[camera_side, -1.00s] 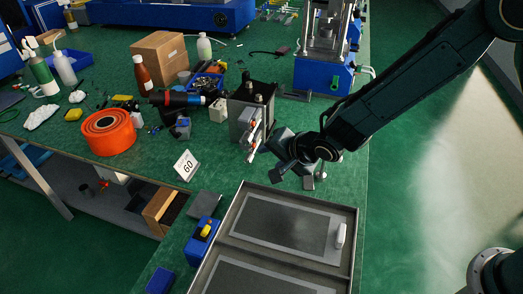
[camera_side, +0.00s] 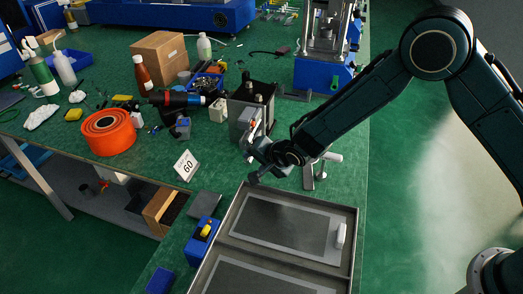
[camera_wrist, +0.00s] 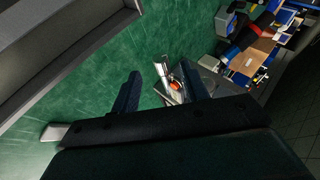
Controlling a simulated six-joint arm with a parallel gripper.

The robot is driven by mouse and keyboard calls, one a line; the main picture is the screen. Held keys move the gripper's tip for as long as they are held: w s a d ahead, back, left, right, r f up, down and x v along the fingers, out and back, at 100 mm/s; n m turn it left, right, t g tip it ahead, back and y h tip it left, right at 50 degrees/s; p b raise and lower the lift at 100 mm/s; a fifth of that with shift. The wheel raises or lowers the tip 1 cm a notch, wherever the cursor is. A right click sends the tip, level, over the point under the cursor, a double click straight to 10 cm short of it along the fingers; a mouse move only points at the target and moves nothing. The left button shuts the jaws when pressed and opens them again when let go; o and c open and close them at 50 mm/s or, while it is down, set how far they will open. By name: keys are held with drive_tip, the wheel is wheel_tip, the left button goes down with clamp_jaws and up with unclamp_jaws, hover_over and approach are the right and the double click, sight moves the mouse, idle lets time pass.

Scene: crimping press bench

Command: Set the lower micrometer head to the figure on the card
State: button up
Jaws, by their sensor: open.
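The card (camera_side: 186,165) stands on the bench and reads 60. The crimping press (camera_side: 250,104) is a dark block with a grey front plate; an orange and silver micrometer head (camera_side: 253,125) shows on its front. The lower head is largely hidden behind my gripper in the side view. My gripper (camera_side: 252,163) is open at the low front of the press. In the wrist view, silver and orange micrometer parts (camera_wrist: 167,72) show between the spread fingers of my gripper (camera_wrist: 160,84), nearer the right finger. I cannot tell whether a finger touches them, and no scale is legible.
A grey tray (camera_side: 350,245) with dark panels lies in front of my gripper. A small metal stand (camera_side: 308,178) is close to its right. An orange roll (camera_side: 108,132), bottles and a cardboard box (camera_side: 158,56) stand to the left. Green bench shows between card and press.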

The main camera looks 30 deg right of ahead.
sight(248, 163)
drive_tip(key=shift+x, duration=2.2)
clamp_jaws()
